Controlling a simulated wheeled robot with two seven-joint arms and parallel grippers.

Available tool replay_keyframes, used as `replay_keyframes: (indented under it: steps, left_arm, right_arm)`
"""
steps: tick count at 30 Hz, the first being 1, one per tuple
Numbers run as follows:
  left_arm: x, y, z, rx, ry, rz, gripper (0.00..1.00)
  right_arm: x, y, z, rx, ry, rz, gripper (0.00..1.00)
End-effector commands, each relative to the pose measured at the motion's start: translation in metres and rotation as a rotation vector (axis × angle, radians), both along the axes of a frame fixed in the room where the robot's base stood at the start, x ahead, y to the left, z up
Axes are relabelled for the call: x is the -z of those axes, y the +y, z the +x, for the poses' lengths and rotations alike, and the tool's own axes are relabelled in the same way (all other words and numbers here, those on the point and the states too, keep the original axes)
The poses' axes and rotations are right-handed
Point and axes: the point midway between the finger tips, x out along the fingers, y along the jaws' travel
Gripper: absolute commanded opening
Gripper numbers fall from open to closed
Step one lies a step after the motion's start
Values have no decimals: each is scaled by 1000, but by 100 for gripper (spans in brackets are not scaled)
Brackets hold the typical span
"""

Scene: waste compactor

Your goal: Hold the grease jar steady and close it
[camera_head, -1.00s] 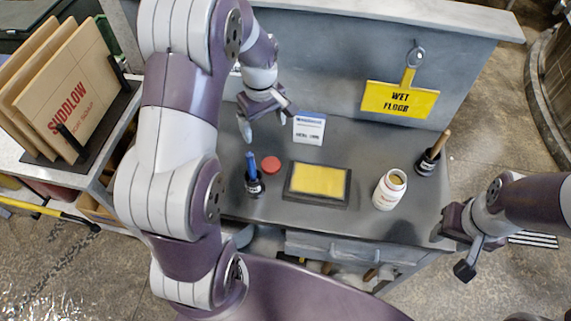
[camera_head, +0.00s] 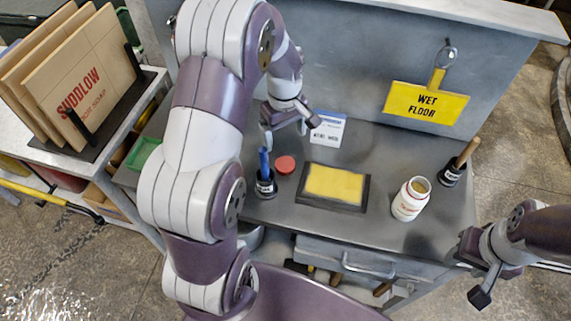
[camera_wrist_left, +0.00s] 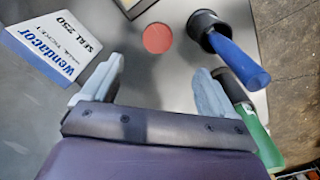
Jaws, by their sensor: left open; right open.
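The white grease jar (camera_head: 409,203) stands upright and open at the right of the grey worktop, its mouth uncovered. A round red lid (camera_head: 285,165) lies flat on the worktop at the left, apart from the jar. In the left wrist view the lid (camera_wrist_left: 157,38) lies ahead of the fingertips, between their lines. My left gripper (camera_head: 288,130) is open and empty, above the worktop just behind the lid; its fingers also show in the wrist view (camera_wrist_left: 155,78). My right gripper (camera_head: 475,272) is open and empty, off the worktop's right front corner, apart from the jar.
A blue-handled tool in a black holder (camera_head: 265,187) stands close beside the lid. A yellow pad in a dark tray (camera_head: 332,207) lies between lid and jar. A wooden-handled tool in a black pot (camera_head: 451,175) stands right of the jar.

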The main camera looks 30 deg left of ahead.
Motion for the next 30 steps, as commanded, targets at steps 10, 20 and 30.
replay_keyframes:
  steps: [10,20,30]
  left_arm:
    - [61,0,-1,0,5,-1,88]
    - [70,0,0,0,1,0,88]
    - [104,0,5,0,6,-1,88]
  right_arm:
    - [-8,0,0,0,0,0,46]
    - [-8,0,0,0,0,0,46]
    - [-20,0,0,0,0,0,46]
